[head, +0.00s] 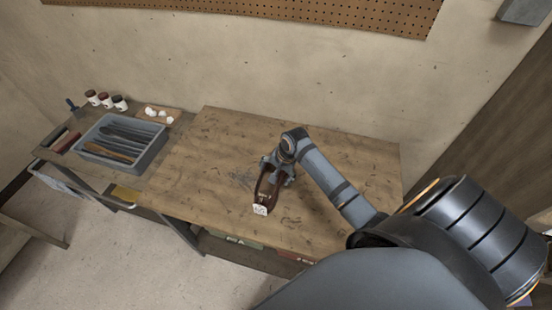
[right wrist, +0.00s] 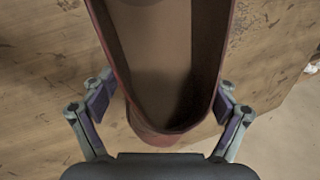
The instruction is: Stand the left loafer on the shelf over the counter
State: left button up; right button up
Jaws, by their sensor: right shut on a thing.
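A dark red-brown loafer (head: 264,190) is over the front middle of the wooden counter (head: 350,160), with a small white patch at its near end. In the right wrist view the loafer (right wrist: 165,136) fills the space between the fingers, and I look down into its tan inside. My right gripper (head: 283,172) is shut on the loafer, one finger on each side of its rim (right wrist: 165,110). I cannot tell from the frames whether the sole touches the counter or whether this is the left shoe. My left gripper is not in view. No shelf over the counter shows.
A grey tray (head: 150,155) of dark, long pieces and a brown one stands on the side bench to the left. Small jars (head: 106,101) and a board with white lumps (head: 158,114) are behind it. A pegboard (head: 250,14) hangs on the wall. The counter's back is clear.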

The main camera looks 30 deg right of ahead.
jog(key=shift+w+d+f, duration=0.25)
jog(key=shift+w+f, duration=0.1)
jog(key=shift+f, duration=0.2)
jog(key=f, duration=0.1)
jog(key=f+p, duration=0.1)
jog(key=f, duration=0.1)
jog(key=shift+w+d+f, duration=0.1)
jog(key=shift+d, duration=0.15)
jog(key=shift+a+f, duration=0.1)
jog(key=shift+f, duration=0.1)
jog(key=o, duration=1.5)
jog(key=shift+f, duration=0.1)
